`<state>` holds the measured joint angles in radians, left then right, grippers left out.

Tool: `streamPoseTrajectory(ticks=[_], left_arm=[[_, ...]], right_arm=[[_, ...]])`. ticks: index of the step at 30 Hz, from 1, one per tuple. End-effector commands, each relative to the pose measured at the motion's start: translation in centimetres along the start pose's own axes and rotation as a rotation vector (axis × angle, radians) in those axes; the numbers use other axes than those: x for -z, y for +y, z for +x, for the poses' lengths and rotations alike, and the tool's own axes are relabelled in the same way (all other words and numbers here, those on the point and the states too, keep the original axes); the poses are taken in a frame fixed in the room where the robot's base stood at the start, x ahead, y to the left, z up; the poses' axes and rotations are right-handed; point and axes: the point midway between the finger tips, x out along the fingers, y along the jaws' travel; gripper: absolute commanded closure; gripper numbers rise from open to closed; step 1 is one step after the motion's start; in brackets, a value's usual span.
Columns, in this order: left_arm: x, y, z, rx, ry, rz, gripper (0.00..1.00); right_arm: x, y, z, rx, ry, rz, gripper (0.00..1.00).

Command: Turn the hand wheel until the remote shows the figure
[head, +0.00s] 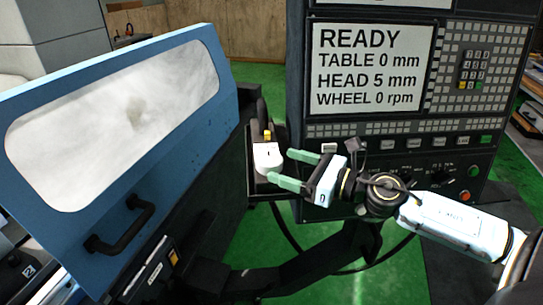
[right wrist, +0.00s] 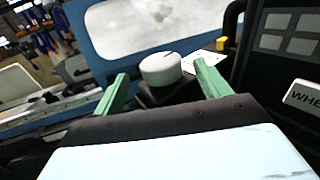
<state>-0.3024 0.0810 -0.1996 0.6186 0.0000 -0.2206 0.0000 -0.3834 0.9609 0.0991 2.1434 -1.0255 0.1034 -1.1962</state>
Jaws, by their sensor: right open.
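A white round hand wheel (head: 267,157) with a small dark mark on top sits on a dark ledge left of the control panel. It also shows in the right wrist view (right wrist: 160,70), beyond and between my fingertips. My right gripper (head: 280,165) is open and empty, its two green fingers pointing at the wheel from the right. The lower finger's tip overlaps the wheel's edge in the head view; I cannot tell whether it touches. A pale flat face (right wrist: 203,63), possibly the remote's, lies beside the wheel, mostly hidden by a finger; no figure is readable. My left gripper is not in view.
The panel screen (head: 370,65) reads READY, TABLE 0 mm, HEAD 5 mm, WHEEL 0 rpm. A yellow piece (head: 267,134) stands just behind the wheel. The blue machine door (head: 215,60) with a black handle (head: 122,228) stands to the left. Green floor shows below.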

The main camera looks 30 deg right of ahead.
Motion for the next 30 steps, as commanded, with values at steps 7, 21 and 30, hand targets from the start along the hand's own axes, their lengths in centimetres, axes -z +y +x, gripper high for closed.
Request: streamPoseTrajectory(ticks=[7,21,30], left_arm=[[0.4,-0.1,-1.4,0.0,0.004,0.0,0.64],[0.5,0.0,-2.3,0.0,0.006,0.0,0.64],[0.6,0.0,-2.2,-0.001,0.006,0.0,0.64]], right_arm=[[-0.3,-0.1,2.7,0.002,-0.002,-0.002,0.25],[0.0,0.0,4.7,0.001,0.001,-0.001,0.25],[0.0,0.0,4.7,0.001,0.0,-0.001,0.4]])
